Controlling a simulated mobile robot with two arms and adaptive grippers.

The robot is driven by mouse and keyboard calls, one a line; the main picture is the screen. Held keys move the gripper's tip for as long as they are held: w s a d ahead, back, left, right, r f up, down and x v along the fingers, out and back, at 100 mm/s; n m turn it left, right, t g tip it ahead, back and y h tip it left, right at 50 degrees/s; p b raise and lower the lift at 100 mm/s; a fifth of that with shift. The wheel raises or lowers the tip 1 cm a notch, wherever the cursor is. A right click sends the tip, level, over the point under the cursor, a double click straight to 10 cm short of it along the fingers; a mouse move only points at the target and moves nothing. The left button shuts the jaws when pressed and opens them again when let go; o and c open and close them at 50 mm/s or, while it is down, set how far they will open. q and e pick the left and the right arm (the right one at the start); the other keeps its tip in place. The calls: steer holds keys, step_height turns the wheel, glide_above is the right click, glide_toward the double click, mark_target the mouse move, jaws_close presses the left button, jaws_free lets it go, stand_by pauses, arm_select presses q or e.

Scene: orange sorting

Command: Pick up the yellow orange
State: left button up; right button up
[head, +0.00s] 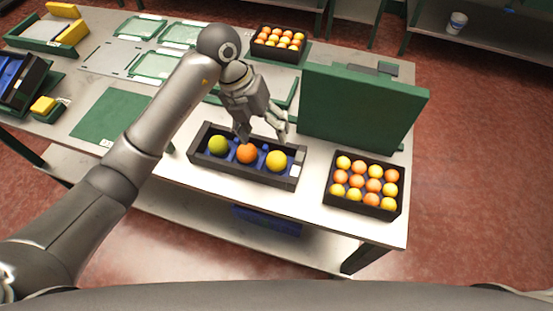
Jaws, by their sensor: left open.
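A black tray (228,176) near the table's front edge holds three fruits in a row. On the left is a green one (218,145), in the middle an orange one (247,153), and on the right the yellow orange (277,161). My left gripper (265,138) is open and empty, pointing down over the tray's back edge. One finger is by the middle orange, the other behind and above the yellow orange. I cannot tell whether a finger touches any fruit. My right gripper is not in view.
A black crate (364,212) of orange and yellow fruits stands right of the tray. A green upright panel (358,107) stands behind it. Another fruit crate (277,55) is at the back. A green mat (110,116) lies to the left.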

mark_target(274, 155)
arm_select(q)
steer(key=p+x, duration=0.1)
steer(key=x, duration=0.4)
steer(key=shift+a+f, duration=0.1)
steer(key=shift+a, duration=0.1)
steer(key=p+x, duration=0.1)
steer(key=x, duration=0.4)
steer(key=shift+p, duration=0.4)
steer(key=shift+s+a+f, duration=0.1)
steer(key=shift+s+f, duration=0.05)
steer(key=shift+f, duration=0.2)
